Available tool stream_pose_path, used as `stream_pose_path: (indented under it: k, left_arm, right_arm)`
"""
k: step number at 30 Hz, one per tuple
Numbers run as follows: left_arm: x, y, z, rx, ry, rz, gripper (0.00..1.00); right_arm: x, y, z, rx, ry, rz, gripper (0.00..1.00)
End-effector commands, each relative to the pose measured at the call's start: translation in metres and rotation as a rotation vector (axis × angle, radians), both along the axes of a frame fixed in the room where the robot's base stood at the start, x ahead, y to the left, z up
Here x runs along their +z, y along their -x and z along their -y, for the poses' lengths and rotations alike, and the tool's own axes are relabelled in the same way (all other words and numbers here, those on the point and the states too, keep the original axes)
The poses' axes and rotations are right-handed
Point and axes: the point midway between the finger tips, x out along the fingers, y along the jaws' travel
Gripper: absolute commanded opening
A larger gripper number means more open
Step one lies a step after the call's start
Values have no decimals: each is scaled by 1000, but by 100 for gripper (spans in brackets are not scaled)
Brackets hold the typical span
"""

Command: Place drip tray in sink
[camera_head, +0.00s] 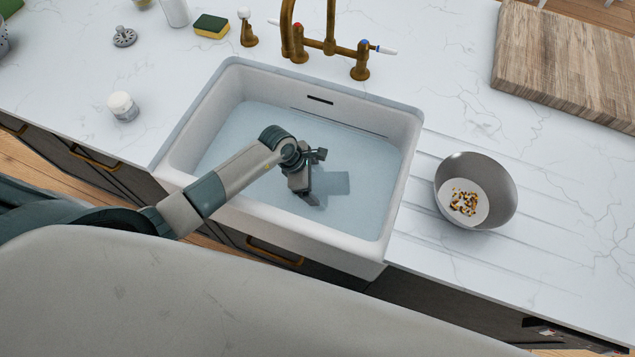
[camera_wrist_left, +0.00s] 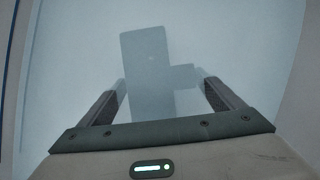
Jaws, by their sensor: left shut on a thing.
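The white sink (camera_head: 405,150) stands in the middle of the head view, its basin filled with a flat pale blue surface that looks like water. My left gripper (camera_head: 316,177) reaches down inside the sink, near the middle of the basin. In the left wrist view its two fingers (camera_wrist_left: 164,84) stand apart over the pale surface. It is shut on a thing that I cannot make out. A grey blocky shape, apparently a shadow, shows between and beyond the fingers. I cannot pick out a drip tray in either view. My right gripper is not in view.
A metal bowl (camera_head: 490,165) holding small brown bits stands right of the sink. A brass faucet (camera_head: 330,45) rises behind it. A sponge (camera_head: 211,26), a drain strainer (camera_head: 124,37) and a small white jar (camera_head: 123,106) stand left. A wooden board (camera_head: 565,65) lies back right.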

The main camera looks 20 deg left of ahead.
Motion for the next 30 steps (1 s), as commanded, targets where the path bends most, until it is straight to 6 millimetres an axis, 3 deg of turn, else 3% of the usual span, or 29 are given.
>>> stream_pose_path:
  k: [12, 13, 14, 30]
  left_arm:
    - [-5, 0, -1, -1, -1, 1, 65]
    - [-4, 0, -1, 0, 0, 1, 94]
    - [-3, 0, -1, 0, 0, 1, 100]
    - [9, 1, -6, 0, -2, 3, 100]
  right_arm:
    - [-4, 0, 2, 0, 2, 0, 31]
    - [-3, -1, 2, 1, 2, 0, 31]
    - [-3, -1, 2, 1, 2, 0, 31]
    - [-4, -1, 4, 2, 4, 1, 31]
